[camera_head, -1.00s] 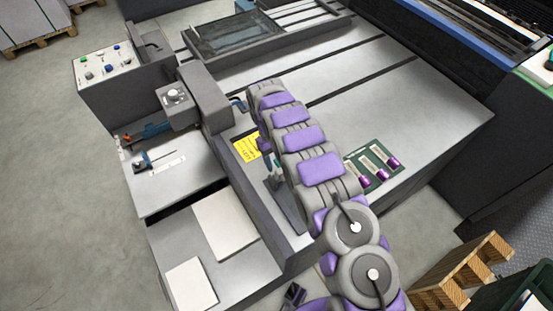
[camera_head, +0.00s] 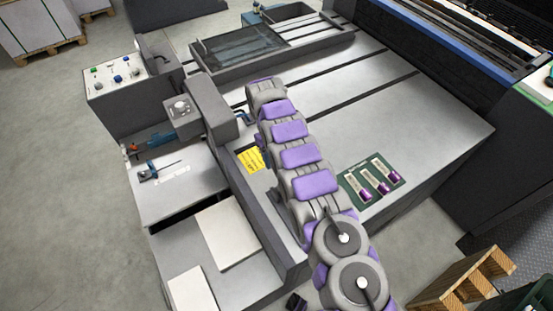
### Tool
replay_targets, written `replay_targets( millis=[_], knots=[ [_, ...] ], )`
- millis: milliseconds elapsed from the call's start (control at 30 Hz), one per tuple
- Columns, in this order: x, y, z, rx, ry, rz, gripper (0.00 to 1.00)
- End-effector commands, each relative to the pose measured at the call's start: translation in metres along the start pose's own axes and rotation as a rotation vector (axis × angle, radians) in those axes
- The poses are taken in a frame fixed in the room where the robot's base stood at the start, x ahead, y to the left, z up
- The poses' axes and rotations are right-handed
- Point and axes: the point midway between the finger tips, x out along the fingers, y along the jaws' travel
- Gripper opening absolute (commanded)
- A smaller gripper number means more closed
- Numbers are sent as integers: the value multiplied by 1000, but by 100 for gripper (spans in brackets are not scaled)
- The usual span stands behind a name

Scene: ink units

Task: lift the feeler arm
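A small blue bent lever (camera_head: 243,116) sticks out to the right of a dark grey block (camera_head: 208,108) on the machine. It may be the feeler arm, but I cannot tell for sure. Another blue bar with an orange end (camera_head: 158,139) lies left of the block, above a small blue part with a thin rod (camera_head: 160,170). My grey and purple arm reaches up from the lower right, and its far end is just right of the bent lever. My gripper does not show; it is out of sight beyond or beneath the arm.
A yellow label (camera_head: 251,160) is left of my arm. A green tray (camera_head: 352,196) with several purple-ended tubes lies on the flat table (camera_head: 440,125) to the right. A control box (camera_head: 118,80) stands at left. White pads (camera_head: 228,236) lie at front. A wooden pallet (camera_head: 465,280) is lower right.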

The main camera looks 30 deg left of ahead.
Motion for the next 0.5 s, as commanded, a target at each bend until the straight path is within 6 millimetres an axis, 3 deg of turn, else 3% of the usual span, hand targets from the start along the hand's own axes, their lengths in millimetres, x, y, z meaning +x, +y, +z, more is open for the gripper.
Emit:
replay_targets(
  millis=[500],
  knots=[
    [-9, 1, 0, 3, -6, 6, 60]
  ],
)
